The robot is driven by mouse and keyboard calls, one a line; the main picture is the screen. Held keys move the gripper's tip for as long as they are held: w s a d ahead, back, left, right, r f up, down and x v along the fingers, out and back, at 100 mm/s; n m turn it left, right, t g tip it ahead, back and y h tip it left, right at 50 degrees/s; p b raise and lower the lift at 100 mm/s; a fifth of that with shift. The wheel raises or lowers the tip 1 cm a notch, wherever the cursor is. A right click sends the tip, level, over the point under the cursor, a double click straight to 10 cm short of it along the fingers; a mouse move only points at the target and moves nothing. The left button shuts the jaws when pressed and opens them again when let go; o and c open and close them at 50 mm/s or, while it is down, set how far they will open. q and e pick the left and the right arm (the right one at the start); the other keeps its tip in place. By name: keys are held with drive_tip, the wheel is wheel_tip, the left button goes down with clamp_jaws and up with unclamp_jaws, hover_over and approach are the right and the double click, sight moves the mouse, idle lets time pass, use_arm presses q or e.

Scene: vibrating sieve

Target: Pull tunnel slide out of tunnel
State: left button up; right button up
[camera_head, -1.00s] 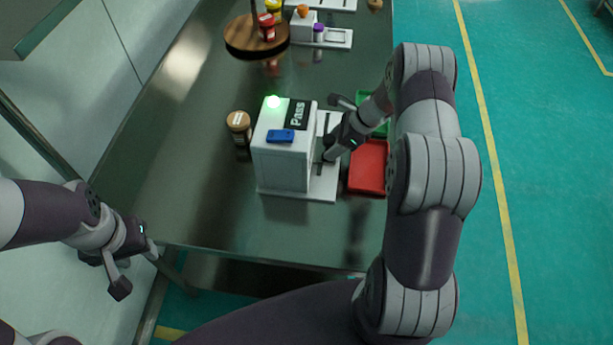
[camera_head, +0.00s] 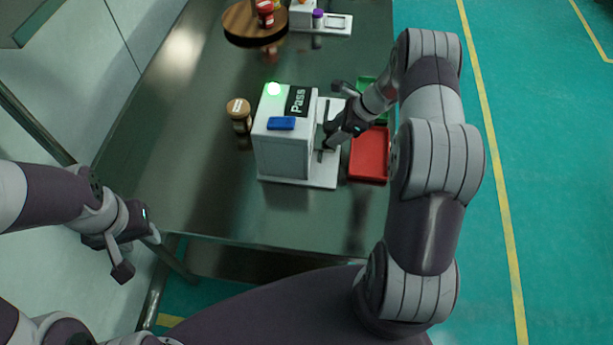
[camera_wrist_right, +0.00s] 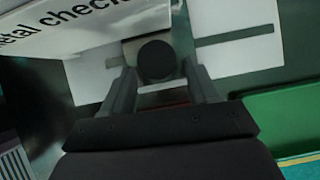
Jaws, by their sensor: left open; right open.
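The tunnel (camera_head: 283,150) is a white box on a white base, marked "Pass", with a lit green lamp and a blue item on top. My right gripper (camera_head: 334,116) is open beside the tunnel's right side, low over the base. In the right wrist view, a round black knob (camera_wrist_right: 156,60) sits between the open fingers (camera_wrist_right: 158,82); contact cannot be told. The knob seems to belong to the tunnel slide, whose grey part (camera_head: 320,137) shows partly at the tunnel's right side. The rest is hidden. My left gripper (camera_head: 138,254) is open and empty off the table's left front corner.
A red tray (camera_head: 369,156) and a partly hidden green tray (camera_head: 367,88) lie right of the tunnel. A brown-lidded jar (camera_head: 239,116) stands to its left. A round wooden stand (camera_head: 252,30) is farther back. The table front (camera_head: 230,215) is clear.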

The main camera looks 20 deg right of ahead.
drive_tip(key=shift+w, duration=0.1)
drive_tip(key=shift+w+d, duration=0.75)
drive_tip(key=shift+w, duration=0.3)
drive_tip(key=shift+w+d+b, duration=0.3)
drive_tip(key=shift+w+d, duration=0.1)
drive_tip(key=shift+w, duration=0.25)
drive_tip(key=shift+w+d+b, duration=0.25)
drive_tip(key=shift+w+d, duration=0.15)
drive_tip(key=shift+w, duration=0.2)
drive_tip(key=shift+w+d+b, duration=0.3)
drive_tip(key=shift+w+d, duration=0.05)
drive_tip(key=shift+w, duration=0.2)
drive_tip(key=shift+w+d+b, duration=0.3)
drive_tip(key=shift+w+d, duration=0.05)
drive_tip(key=shift+w, duration=0.2)
drive_tip(key=shift+w+r+p, duration=0.1)
drive_tip(key=shift+r+p, duration=0.1)
drive_tip(key=shift+p, duration=0.3)
drive_tip(key=w+d+p, duration=0.1)
drive_tip(key=p, duration=0.2)
drive_tip(key=shift+w+d+f+p, duration=0.15)
drive_tip(key=shift+w+d+p, duration=0.25)
drive_tip(key=shift+p, duration=1.35)
drive_tip(key=shift+w+a, duration=0.1)
